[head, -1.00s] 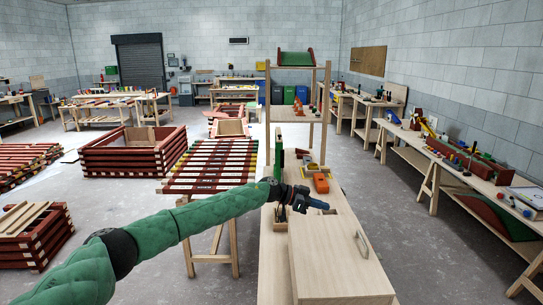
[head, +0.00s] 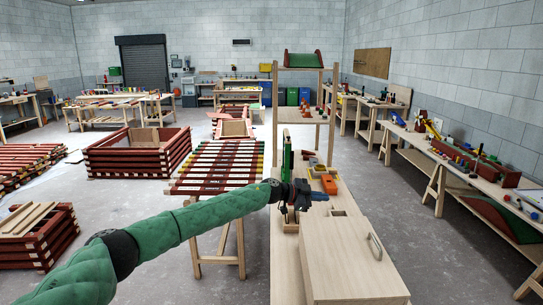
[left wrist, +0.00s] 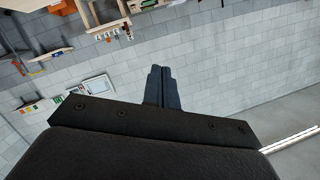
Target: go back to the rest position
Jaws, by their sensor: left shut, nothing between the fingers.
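My left arm, in a green sleeve, reaches in from the lower left in the head view. My left gripper (head: 318,196) is shut and empty above the pale wooden workbench (head: 335,255), near the orange block (head: 329,185). In the left wrist view the two dark fingers (left wrist: 163,88) are together with nothing between them, against the grey block wall. My right gripper is in neither view.
A trestle with red and pale battens (head: 219,168) stands left of the workbench. A shelf frame (head: 303,117) rises at the bench's far end. A long bench with tools (head: 450,150) lines the right wall. Grey floor is free between the benches.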

